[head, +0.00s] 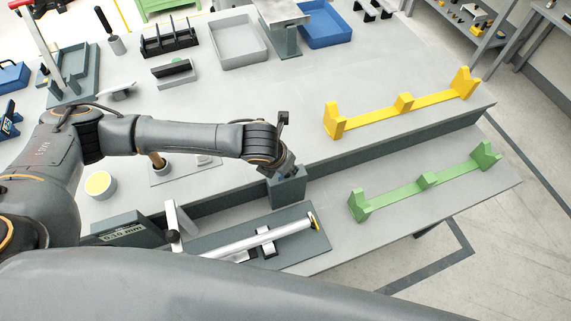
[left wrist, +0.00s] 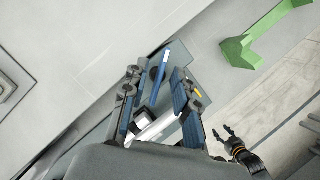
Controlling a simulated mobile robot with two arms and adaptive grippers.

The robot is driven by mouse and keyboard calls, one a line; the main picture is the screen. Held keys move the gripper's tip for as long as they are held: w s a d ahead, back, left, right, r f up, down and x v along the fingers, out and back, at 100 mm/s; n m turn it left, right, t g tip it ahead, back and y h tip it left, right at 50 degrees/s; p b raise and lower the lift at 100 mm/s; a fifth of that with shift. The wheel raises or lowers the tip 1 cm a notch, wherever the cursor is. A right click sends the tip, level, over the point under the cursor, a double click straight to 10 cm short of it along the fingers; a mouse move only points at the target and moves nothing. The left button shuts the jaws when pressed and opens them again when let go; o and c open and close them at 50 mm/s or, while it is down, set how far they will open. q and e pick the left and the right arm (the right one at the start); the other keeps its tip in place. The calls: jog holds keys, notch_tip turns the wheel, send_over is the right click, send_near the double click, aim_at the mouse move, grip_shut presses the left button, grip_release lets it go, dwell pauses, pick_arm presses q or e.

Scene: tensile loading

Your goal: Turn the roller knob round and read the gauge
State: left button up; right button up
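A silver roller (head: 262,240) lies on supports on a dark plate (head: 305,240) on the lower shelf. A small black knob (head: 173,237) is by its left end, next to a pale upright arm (head: 180,218). A dark gauge-like box (head: 122,233) with a lettered label is further left; I cannot make out a reading. My right gripper (left wrist: 226,136) is open and empty, away from the roller.
A yellow bracket (head: 405,103) lies on the upper bench, a green one (head: 427,181) on the lower shelf. Grey (head: 238,58) and blue (head: 324,40) trays are at the back. The bench middle is clear.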

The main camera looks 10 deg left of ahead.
pick_arm(q)
jog(key=shift+s, duration=0.1)
jog(key=v, duration=1.2)
